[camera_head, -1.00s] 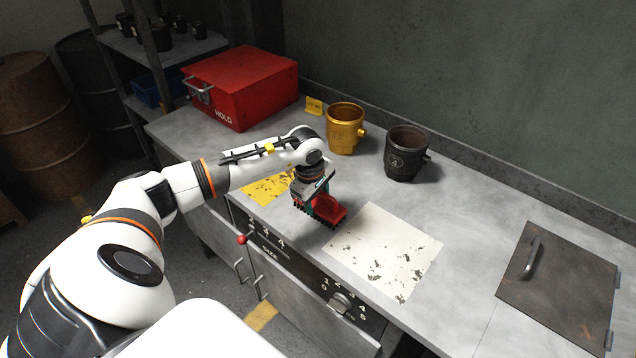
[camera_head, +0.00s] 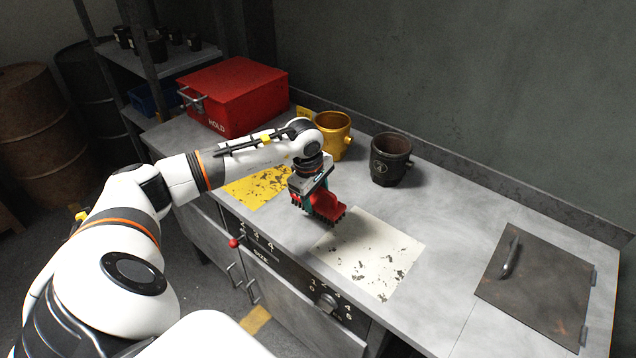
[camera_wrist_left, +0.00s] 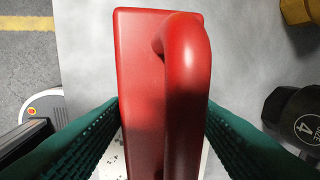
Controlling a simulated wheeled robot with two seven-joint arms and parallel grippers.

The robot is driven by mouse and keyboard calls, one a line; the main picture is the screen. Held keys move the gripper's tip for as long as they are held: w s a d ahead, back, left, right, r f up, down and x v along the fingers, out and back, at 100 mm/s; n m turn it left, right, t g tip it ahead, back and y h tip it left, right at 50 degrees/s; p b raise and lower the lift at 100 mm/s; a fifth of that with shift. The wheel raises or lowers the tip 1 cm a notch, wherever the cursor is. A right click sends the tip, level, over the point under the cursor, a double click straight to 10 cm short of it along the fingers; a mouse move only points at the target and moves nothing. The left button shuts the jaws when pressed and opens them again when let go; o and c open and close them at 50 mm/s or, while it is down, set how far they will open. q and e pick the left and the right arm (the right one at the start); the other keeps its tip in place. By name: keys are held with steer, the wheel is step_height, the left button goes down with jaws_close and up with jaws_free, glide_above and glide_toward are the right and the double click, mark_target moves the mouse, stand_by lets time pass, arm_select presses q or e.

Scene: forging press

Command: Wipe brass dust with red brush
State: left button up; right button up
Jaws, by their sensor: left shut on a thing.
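My left gripper (camera_head: 318,192) is shut on the red brush (camera_head: 327,206) and holds it over the counter, by the upper left part of the white sheet. In the left wrist view the red brush (camera_wrist_left: 150,90) stands between the green fingers, its handle running lengthwise. The white sheet (camera_head: 365,250) carries dark flecks. A yellow sheet (camera_head: 255,188) with brownish flecks lies to the left, partly behind my arm. I cannot tell whether the bristles touch the surface. My right gripper is not in view.
A brass-coloured pot (camera_head: 334,130) and a dark pot (camera_head: 390,160) stand behind the brush. A red box (camera_head: 235,92) sits at the back left. A dark hatch with a handle (camera_head: 535,283) lies at the right. The counter between is clear.

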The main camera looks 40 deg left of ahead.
arm_select(q)
steer(key=shift+r+p, duration=0.5)
steer(key=shift+r, duration=0.85)
